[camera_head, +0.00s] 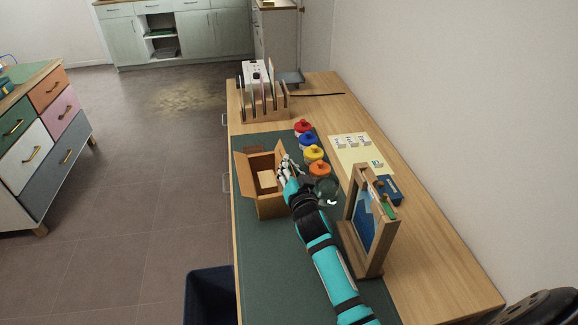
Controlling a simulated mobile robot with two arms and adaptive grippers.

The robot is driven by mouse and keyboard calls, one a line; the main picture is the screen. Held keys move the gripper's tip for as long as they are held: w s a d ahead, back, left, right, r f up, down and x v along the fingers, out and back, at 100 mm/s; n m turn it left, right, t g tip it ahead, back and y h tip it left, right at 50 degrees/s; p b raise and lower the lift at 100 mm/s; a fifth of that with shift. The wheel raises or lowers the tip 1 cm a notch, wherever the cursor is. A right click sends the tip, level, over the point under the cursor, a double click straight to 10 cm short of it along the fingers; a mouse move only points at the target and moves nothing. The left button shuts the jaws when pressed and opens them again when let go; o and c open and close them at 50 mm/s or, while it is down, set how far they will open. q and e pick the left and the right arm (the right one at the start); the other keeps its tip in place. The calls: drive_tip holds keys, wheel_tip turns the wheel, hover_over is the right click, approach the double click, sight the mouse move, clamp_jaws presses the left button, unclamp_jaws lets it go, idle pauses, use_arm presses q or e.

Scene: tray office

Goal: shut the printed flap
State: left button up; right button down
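An open brown cardboard box (270,207) stands on the green mat. One flap (243,174) sticks up and out on its left side. Another flap (279,155) stands up at the right side, close to my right gripper. I cannot make out print on either flap. A pale tan patch shows inside the box. My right gripper (286,168) is at the box's right edge, with its arm reaching in from the lower right. Its fingers are too small to tell whether they are open or touching the flap. My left gripper is not in view.
Several jars with coloured lids (313,153) stand right of the box. A wooden rack (264,110) is behind. The green mat (262,285) is clear in front of the box.

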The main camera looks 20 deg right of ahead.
drive_tip(key=c, duration=1.5)
unclamp_jaws()
drive_tip(key=shift+c, duration=0.2)
drive_tip(key=s+a, duration=0.2)
drive_tip(key=s, duration=1)
